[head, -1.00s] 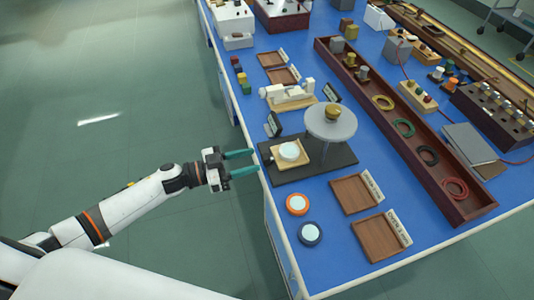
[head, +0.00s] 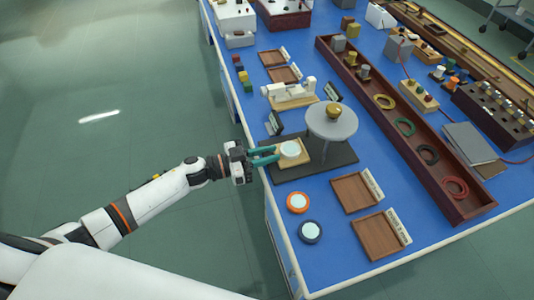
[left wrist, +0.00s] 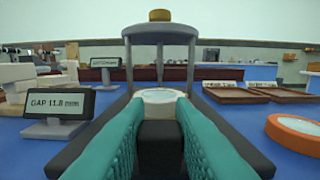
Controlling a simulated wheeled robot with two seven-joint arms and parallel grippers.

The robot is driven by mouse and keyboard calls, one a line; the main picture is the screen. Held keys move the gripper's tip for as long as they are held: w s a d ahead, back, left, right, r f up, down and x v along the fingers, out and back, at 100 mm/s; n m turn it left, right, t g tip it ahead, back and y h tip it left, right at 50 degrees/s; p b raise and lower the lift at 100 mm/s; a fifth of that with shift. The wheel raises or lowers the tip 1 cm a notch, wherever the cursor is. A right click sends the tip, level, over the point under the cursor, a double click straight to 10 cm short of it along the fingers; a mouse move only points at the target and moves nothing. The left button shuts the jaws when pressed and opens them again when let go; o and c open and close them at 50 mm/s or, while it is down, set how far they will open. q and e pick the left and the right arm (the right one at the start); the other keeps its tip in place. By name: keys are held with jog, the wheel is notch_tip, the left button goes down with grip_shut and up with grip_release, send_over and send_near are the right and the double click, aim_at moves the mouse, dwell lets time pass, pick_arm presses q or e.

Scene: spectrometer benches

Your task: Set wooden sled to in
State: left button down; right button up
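The wooden sled (head: 281,162) is a small pale wooden plate carrying a white disc (head: 290,149). It lies on the dark base plate (head: 325,168), left of the raised round grey plate (head: 332,121) with a brass knob. My left gripper (head: 278,154) has its two teal fingers at the sled's left edge. In the left wrist view, the fingers (left wrist: 160,104) point at the disc (left wrist: 160,95), with a dark block between them. Some gap shows between the fingers; whether they grip that block is unclear. The fingers hide part of the sled. My right gripper is out of view.
A display reading GAP 11.8 mm (left wrist: 58,103) stands left of the fingers. An orange-rimmed disc (head: 297,202) and a dark-rimmed disc (head: 310,232) lie in front. Two wooden trays (head: 352,193) (head: 374,238) are to the right. The long ring tray (head: 400,141) lies beyond.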

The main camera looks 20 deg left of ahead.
aim_at(280, 152)
pick_arm(q)
jog(key=shift+x, duration=1.5)
jog(key=shift+w+d, duration=0.25)
jog(key=shift+d, duration=0.05)
jog(key=c, duration=1.2)
grip_release()
jog(key=shift+s+a, duration=0.1)
jog(key=shift+c, duration=0.2)
jog(key=shift+a, duration=0.1)
jog(key=v, duration=1.2)
jog(key=shift+b, duration=0.4)
